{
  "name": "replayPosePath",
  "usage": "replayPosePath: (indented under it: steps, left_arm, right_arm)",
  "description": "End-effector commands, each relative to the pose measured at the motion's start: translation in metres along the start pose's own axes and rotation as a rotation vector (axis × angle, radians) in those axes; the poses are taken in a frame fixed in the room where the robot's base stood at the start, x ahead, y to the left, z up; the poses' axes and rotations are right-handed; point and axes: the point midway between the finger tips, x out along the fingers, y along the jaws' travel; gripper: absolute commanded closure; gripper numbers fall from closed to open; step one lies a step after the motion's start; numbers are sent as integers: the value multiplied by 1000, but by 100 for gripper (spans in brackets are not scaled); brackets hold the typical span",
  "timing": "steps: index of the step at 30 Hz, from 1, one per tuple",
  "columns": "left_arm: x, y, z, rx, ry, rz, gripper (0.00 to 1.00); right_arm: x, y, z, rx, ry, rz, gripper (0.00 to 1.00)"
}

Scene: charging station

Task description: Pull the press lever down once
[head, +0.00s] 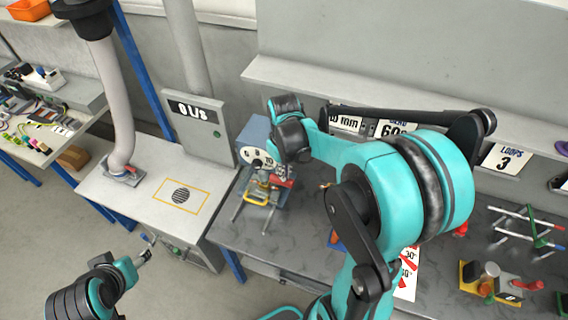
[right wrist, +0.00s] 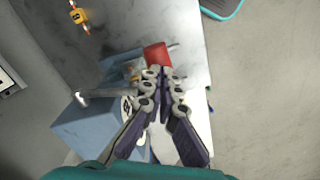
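A blue box (head: 255,136) with round dials stands at the left end of the grey bench, and it also shows in the right wrist view (right wrist: 82,132). A red part (right wrist: 157,54), which looks like the lever's handle, lies just beyond the fingertips of my right gripper (right wrist: 161,70). The right fingers are together, with no object visible between them. I cannot tell whether they touch the red part. In the head view my right wrist covers part of the box. My left gripper (head: 145,256) hangs low at the left, away from the bench; its fingers are too small to read.
A yellow and silver fixture (head: 260,193) stands in front of the box. A white station with a vent (head: 181,195) and a hose (head: 120,110) is to the left. A rod rack (head: 530,232) and a yellow-based block (head: 470,270) sit on the right of the bench.

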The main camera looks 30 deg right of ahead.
Motion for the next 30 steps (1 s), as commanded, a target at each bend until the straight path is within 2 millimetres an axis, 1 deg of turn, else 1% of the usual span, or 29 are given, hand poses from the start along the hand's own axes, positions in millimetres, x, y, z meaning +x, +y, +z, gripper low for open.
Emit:
replayPosePath:
  steps: [15, 26, 30]
  left_arm:
    - [17, 0, 12, 0, 0, 0, 46]
    - [17, 0, 12, 0, 0, 0, 46]
    - [20, 0, 14, 0, 0, 0, 46]
  right_arm:
    - [25, -6, 4, 1, 0, 1, 100]
    - [25, -6, 4, 1, 0, 1, 100]
    - [30, -7, 4, 1, 0, 1, 100]
